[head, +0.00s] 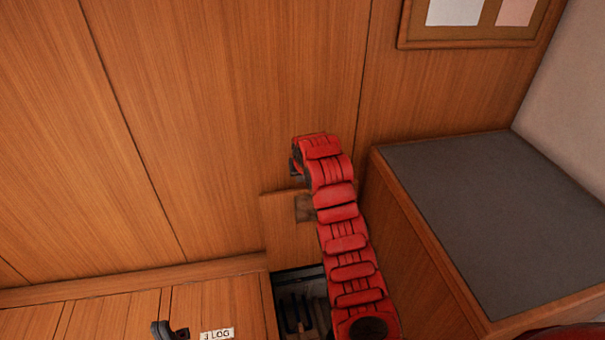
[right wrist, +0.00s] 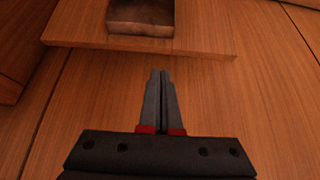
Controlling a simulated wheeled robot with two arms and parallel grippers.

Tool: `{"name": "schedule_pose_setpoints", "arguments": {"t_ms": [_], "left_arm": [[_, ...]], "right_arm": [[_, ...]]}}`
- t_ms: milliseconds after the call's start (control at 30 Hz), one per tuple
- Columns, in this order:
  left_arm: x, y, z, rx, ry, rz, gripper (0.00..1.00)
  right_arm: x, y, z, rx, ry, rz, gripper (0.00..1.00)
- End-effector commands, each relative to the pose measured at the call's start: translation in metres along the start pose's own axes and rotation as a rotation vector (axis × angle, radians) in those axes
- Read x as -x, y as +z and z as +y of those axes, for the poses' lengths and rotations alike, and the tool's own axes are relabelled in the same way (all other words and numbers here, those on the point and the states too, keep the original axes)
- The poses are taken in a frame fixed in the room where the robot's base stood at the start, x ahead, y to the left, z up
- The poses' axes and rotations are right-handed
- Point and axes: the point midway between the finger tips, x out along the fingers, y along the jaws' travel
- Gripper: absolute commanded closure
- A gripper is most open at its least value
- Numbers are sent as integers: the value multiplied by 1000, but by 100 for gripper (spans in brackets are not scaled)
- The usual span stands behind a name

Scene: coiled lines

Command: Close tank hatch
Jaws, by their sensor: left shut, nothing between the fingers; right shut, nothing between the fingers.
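The tank hatch lid (head: 284,232) is a wooden panel standing raised against the wall panelling, with a square recess in it. Below it the hatch opening (head: 290,284) shows a dark interior, partly covered by my red right arm. My right gripper (right wrist: 160,75) is shut and empty; its fingers point toward the edge of the lid (right wrist: 80,32), and I cannot tell whether they touch it. In the head view my arm hides most of this gripper.
A wooden box bench with a grey top (head: 490,200) stands close on the right of my right arm. A wood-panelled wall (head: 220,100) rises behind. A framed board (head: 470,32) hangs top right.

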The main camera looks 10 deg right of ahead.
Motion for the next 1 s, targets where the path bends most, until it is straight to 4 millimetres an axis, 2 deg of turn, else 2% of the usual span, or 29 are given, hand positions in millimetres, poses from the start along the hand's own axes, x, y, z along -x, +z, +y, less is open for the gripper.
{"name": "schedule_pose_setpoints", "arguments": {"t_ms": [100, 300, 500, 1000], "left_arm": [[-3, 0, 0, 0, 0, 0, 100], [-5, -1, 0, 0, 0, 0, 100], [-6, -1, 0, 0, 0, 0, 100], [-6, -1, 0, 0, 0, 0, 100]], "right_arm": [[-20, 1, -1, 1, -1, -5, 100], [-47, 1, 0, 0, 0, -3, 100], [-62, -1, 1, -2, 0, 1, 100], [-68, 0, 0, 1, 1, 2, 100]]}}
